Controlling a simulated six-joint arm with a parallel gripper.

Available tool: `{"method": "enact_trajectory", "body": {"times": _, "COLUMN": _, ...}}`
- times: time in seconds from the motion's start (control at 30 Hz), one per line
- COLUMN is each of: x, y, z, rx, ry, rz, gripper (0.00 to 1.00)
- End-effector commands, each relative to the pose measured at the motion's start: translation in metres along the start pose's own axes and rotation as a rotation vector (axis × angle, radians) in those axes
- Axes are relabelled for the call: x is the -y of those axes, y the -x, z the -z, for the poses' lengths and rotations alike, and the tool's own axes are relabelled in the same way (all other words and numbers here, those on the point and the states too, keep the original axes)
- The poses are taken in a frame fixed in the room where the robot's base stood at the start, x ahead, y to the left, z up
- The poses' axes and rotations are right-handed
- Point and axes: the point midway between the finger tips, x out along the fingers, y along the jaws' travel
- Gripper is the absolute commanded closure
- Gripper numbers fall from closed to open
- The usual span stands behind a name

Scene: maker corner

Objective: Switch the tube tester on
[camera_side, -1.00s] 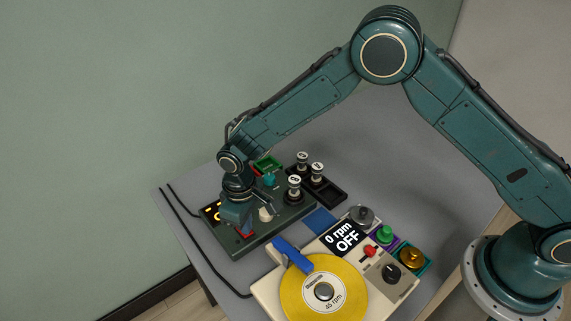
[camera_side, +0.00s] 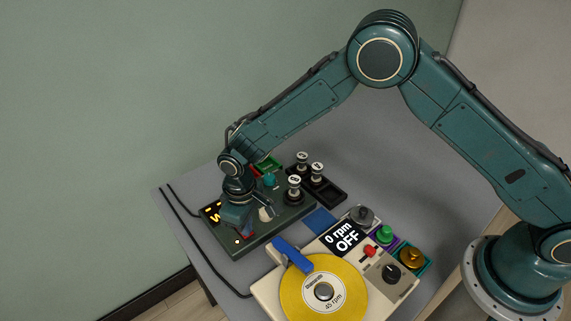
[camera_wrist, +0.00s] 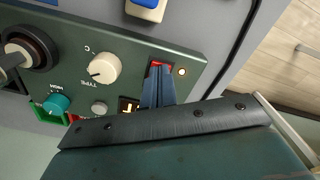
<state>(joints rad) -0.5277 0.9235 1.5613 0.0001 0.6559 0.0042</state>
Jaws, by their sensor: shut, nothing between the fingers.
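The tube tester is the dark green box (camera_side: 282,226) left of centre in the side view; its panel (camera_wrist: 128,58) fills much of the wrist view. A red switch (camera_wrist: 161,65) sits near one edge of the panel, with a small lamp (camera_wrist: 182,72) beside it that looks lit. My gripper (camera_wrist: 159,80) is shut and empty, its fingertips at the switch and partly covering it. In the side view my gripper (camera_side: 241,231) points down at the tester's near-left end. The tester's display (camera_side: 214,212) glows amber with part of a "W" showing; the rest is hidden by my gripper.
A cream turntable with a yellow disc (camera_side: 300,292) stands in front; its screen (camera_side: 345,238) reads "0 rpm OFF". Cream (camera_wrist: 103,68) and teal (camera_wrist: 56,103) knobs rise from the tester's panel. A black tray (camera_side: 329,190) with tubes lies behind it.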

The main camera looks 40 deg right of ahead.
Motion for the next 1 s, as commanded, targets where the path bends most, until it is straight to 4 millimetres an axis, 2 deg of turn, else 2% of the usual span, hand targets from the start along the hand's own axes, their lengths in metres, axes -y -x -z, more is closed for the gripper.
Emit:
{"method": "enact_trajectory", "body": {"times": 0.17, "x": 0.000, "y": 0.003, "z": 0.000, "rx": 0.000, "ry": 0.000, "rz": 0.000, "gripper": 1.00}}
{"method": "enact_trajectory", "body": {"times": 1.0, "x": 0.000, "y": 0.050, "z": 0.000, "rx": -0.001, "ry": 0.000, "rz": 0.000, "gripper": 1.00}}
